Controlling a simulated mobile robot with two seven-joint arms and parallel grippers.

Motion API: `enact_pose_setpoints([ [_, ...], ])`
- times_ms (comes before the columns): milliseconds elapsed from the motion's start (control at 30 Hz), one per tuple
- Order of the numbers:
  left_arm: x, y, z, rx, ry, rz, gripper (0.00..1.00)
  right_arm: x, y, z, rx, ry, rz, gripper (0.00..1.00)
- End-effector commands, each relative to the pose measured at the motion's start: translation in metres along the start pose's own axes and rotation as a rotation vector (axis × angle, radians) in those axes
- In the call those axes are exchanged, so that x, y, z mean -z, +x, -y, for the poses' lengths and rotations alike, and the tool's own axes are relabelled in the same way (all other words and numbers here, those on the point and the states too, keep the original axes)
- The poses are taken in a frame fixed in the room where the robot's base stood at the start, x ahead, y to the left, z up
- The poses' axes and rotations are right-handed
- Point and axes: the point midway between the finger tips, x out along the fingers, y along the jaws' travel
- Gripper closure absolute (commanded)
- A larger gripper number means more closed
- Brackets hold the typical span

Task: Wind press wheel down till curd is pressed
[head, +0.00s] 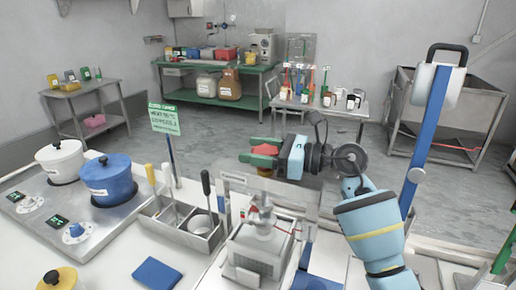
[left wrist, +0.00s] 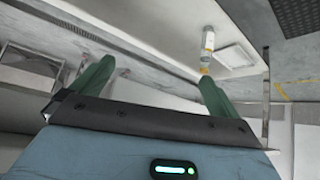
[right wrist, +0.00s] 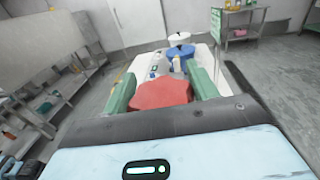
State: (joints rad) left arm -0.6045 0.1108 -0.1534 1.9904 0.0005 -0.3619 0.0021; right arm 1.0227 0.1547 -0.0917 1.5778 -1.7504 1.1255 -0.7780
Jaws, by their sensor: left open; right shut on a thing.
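The curd press (head: 258,250) stands at the front centre of the counter, with a metal crossbar and a screw spindle (head: 263,205) over a perforated box. My right gripper (head: 262,152) reaches in from the right above the press, shut on a red piece, apparently the press wheel (head: 266,148). The red wheel also shows between the green fingers in the right wrist view (right wrist: 160,94); its join to the spindle is not clear. The curd is hidden. My left gripper (left wrist: 155,85) shows only in its wrist view, open and empty.
A blue pot (head: 106,178) and a white pot (head: 60,160) stand on a hob at left. A metal caddy (head: 185,222) with upright tools and a green sign (head: 163,118) stand left of the press.

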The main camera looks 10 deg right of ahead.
Motion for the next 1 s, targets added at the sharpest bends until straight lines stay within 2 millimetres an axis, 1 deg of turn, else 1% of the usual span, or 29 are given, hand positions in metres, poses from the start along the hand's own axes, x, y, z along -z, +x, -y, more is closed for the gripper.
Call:
enact_pose_setpoints([
  [33,0.011,-0.003,0.001,0.002,0.003,-0.018,0.0,-0.004,-0.001,-0.001,0.033,-0.007,-0.005,0.64],
  [100,0.019,-0.005,0.002,0.004,0.006,-0.033,0.0,-0.005,-0.001,0.0,0.075,-0.006,-0.003,0.64],
  [200,0.03,-0.008,0.003,0.006,0.011,-0.053,0.0,-0.005,-0.001,0.001,0.127,-0.005,-0.003,0.64],
  [300,0.036,-0.011,0.004,0.007,0.015,-0.064,0.0,-0.004,-0.001,0.002,0.163,-0.005,-0.001,0.64],
  [400,0.037,-0.011,0.005,0.008,0.017,-0.066,0.0,-0.002,-0.001,0.003,0.179,-0.004,-0.001,0.64],
  [700,0.033,-0.011,0.005,0.008,0.019,-0.058,0.0,0.0,-0.001,0.003,0.181,-0.002,0.0,0.64],
  [733,0.033,-0.011,0.006,0.008,0.019,-0.058,0.0,0.0,-0.001,0.003,0.181,-0.002,0.0,0.38],
  [867,0.033,-0.011,0.006,0.009,0.019,-0.058,0.0,0.0,-0.001,0.003,0.18,-0.001,0.0,0.21],
  [1000,0.033,-0.011,0.006,0.009,0.019,-0.058,0.0,0.0,-0.001,0.003,0.18,-0.001,0.0,0.2],
])
